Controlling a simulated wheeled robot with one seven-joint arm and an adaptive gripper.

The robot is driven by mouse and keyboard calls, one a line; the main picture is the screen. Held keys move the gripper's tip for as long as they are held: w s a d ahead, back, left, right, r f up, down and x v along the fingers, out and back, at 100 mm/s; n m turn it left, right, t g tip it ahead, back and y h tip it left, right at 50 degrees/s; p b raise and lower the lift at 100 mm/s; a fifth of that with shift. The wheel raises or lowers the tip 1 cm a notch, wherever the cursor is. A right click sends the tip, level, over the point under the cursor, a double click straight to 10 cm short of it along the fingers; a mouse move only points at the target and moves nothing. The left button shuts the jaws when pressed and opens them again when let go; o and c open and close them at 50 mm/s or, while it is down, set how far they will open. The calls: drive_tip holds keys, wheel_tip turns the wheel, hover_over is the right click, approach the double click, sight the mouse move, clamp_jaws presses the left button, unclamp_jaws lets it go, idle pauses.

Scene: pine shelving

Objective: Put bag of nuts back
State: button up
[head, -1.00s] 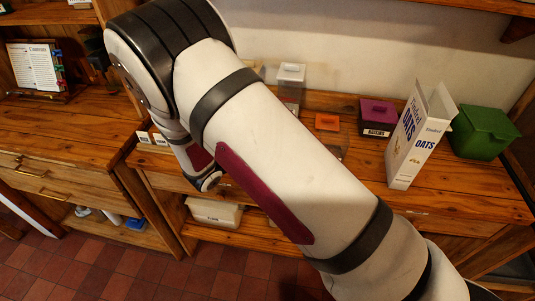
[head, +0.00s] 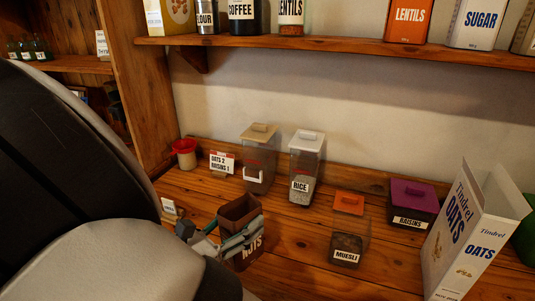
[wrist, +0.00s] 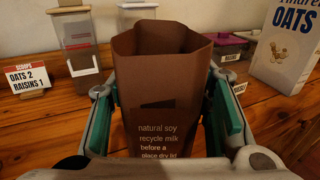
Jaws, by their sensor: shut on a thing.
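The bag of nuts (head: 240,211) is an open-topped brown paper bag, upright on or just above the wooden counter in the head view. It fills the middle of the wrist view (wrist: 160,72), with pale print on its side. My gripper (head: 238,243) is shut on it, with a green-lined finger on each side of the bag (wrist: 166,118). I cannot tell whether its bottom touches the counter. My arm hides the counter at the left.
Behind the bag stand a tan-lidded container (head: 259,160), the rice container (head: 306,168) and a card (head: 222,162). To the right are the muesli container (head: 349,236), the raisins box (head: 413,204) and the oats box (head: 470,232). A shelf (head: 340,48) runs above. Bare counter lies between bag and muesli.

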drive_tip(key=w+d+f, duration=0.3)
drive_tip(key=w+f, duration=0.1)
drive_tip(key=w, duration=0.6)
drive_tip(key=shift+w+f, duration=0.25)
drive_tip(key=shift+w, duration=0.1)
drive_tip(key=shift+f, duration=0.15)
drive_tip(key=o, duration=1.2)
drive_tip(key=shift+o, duration=0.2)
drive_tip(key=v, duration=1.2)
drive_tip(key=shift+a+b, duration=0.1)
drive_tip(key=shift+b, duration=0.2)
